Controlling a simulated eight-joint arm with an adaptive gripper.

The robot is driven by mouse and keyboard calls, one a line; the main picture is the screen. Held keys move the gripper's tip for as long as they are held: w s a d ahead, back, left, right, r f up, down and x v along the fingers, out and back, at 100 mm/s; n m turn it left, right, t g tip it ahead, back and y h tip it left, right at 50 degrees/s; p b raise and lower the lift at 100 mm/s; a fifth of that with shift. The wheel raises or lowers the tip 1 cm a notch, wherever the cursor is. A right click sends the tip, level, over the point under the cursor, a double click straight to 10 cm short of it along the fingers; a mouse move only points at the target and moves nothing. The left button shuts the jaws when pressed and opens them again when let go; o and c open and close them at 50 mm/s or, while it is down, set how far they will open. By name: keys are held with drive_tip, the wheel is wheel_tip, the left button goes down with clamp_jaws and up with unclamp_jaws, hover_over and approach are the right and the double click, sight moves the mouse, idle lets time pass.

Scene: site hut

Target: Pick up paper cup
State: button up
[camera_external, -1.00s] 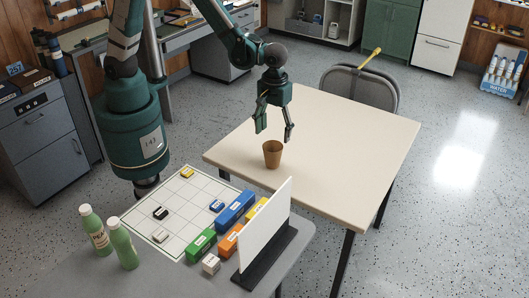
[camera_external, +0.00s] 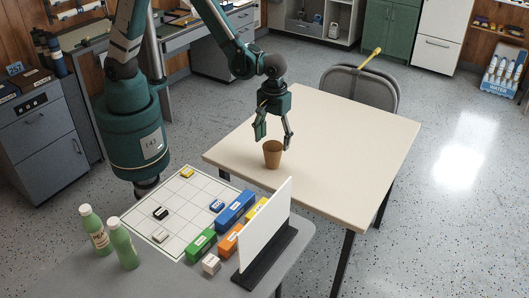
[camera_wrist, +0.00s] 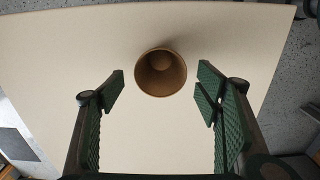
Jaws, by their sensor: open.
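The brown paper cup (camera_external: 272,155) stands upright on the cream table (camera_external: 340,140), near its left corner. In the wrist view the cup (camera_wrist: 161,73) shows its open mouth and sits between and a little beyond the two fingertips. My gripper (camera_external: 273,141) is open and points down, with its fingertips at about the height of the cup's rim in the external view. In the wrist view my gripper (camera_wrist: 160,85) has a green pad on either side, with clear space between each pad and the cup. Nothing is held.
A grey table in front holds a white gridded board (camera_external: 178,205), several coloured blocks, a white upright panel (camera_external: 266,225) and two green bottles (camera_external: 122,244). A grey chair (camera_external: 362,88) stands behind the cream table. The tabletop around the cup is clear.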

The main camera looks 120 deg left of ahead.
sight(273, 147)
drive_tip(key=shift+f+b, duration=0.3)
drive_tip(key=shift+f, duration=1.75)
drive_tip(key=shift+c, duration=0.7)
drive_tip(key=c, duration=0.6)
